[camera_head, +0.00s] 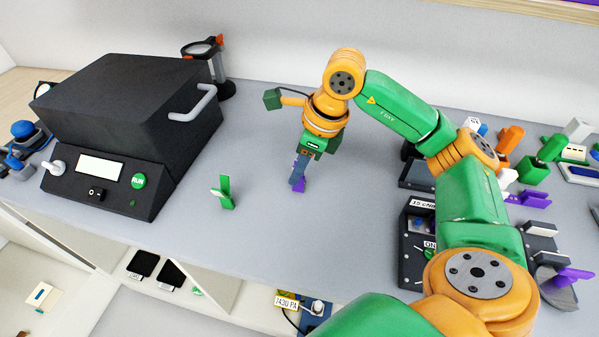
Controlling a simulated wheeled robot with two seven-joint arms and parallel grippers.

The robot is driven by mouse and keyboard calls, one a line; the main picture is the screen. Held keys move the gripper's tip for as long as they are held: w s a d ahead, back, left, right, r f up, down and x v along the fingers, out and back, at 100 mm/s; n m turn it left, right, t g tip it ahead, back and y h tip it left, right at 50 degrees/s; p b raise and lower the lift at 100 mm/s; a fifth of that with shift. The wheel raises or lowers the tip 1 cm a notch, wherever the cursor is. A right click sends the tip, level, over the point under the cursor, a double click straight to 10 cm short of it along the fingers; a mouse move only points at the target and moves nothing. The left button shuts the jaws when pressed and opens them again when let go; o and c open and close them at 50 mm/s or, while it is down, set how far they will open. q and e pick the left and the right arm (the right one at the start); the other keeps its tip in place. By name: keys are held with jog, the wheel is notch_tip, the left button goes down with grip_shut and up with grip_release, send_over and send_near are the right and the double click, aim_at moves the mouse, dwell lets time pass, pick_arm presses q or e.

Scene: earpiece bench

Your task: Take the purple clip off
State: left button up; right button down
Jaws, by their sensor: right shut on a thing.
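My right gripper (304,163) points down over the middle of the bench. It is shut on a small purple clip (299,185), whose lower part shows below the fingertips. The fingers hide the rest of the clip, and I cannot tell whether it touches the bench top. Another purple piece (530,199) lies among the things on the right, and one more (573,274) sits at the right edge on a dark stand. My left gripper is not in view.
A black box machine (130,95) with a green RUN button fills the left. A green clip-like piece (226,194) stands on the grey bench (265,225). Dark devices (417,222) crowd the right, partly behind my arm. Open bench lies around the gripper.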

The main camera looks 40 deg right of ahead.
jog(key=shift+r+p, duration=3.2)
jog(key=shift+r, duration=0.35)
jog(key=shift+f, duration=0.1)
